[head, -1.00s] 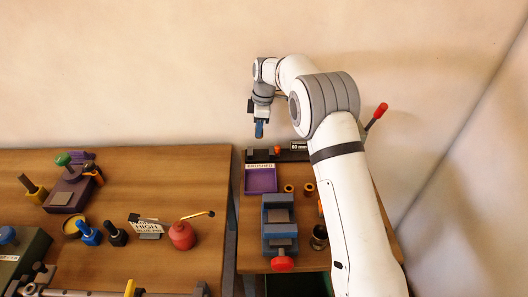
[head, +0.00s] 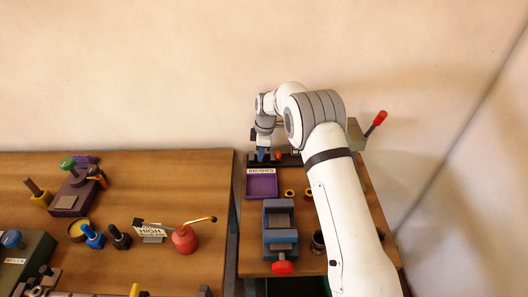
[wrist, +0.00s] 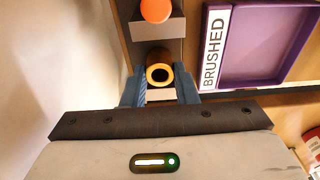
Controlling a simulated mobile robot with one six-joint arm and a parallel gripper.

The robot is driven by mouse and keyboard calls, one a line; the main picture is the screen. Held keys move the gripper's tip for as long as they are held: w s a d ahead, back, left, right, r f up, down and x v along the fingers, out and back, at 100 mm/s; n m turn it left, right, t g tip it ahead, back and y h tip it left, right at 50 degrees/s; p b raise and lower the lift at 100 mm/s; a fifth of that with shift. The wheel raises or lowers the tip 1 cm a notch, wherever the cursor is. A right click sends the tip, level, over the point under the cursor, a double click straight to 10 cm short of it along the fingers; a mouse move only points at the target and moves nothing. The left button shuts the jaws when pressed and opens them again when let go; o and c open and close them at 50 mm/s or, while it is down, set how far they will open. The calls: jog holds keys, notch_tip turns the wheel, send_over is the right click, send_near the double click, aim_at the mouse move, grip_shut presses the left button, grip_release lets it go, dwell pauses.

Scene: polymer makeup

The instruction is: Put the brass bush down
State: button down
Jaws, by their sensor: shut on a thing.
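The brass bush (wrist: 159,74) shows end-on in the wrist view, a brass ring around a dark bore. My gripper (wrist: 159,88) has its blue fingers on either side of the bush and is shut on it. In the head view my gripper (head: 263,155) points down, low over the dark strip at the back of the right-hand table, just behind the purple tray (head: 262,197). The bush is not distinguishable there. I cannot tell whether its underside touches anything.
A grey block with an orange knob (wrist: 155,10) lies close beyond the bush. The purple tray's "BRUSHED" label (wrist: 214,47) is right of the bush in the wrist view. Two brass rings (head: 290,193) (head: 308,192) and a blue vise (head: 280,232) stand nearer on the table.

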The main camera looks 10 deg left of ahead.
aim_at(265, 160)
jog(key=c, duration=1.1)
grip_release()
jog(key=shift+f, duration=0.1)
jog(key=shift+c, duration=0.2)
notch_tip(265, 160, up, 12)
jog(key=d+r+b, duration=0.1)
jog(key=d+b, duration=0.1)
jog(key=s+d+r+m+t, duration=0.2)
jog(key=s+d+r+m, duration=0.7)
jog(key=s+d+r, duration=0.5)
jog(key=s+d+f+m, duration=0.1)
jog(key=s+d+m, duration=0.2)
jog(key=s, duration=0.5)
jog(key=s+d+f+m+t+h, duration=0.1)
jog(key=s+d+m, duration=0.3)
jog(key=s+d, duration=0.2)
jog(key=s+d+f+m, duration=0.1)
jog(key=s+d+m, duration=0.3)
jog(key=s, duration=0.6)
jog(key=shift+d, duration=0.5)
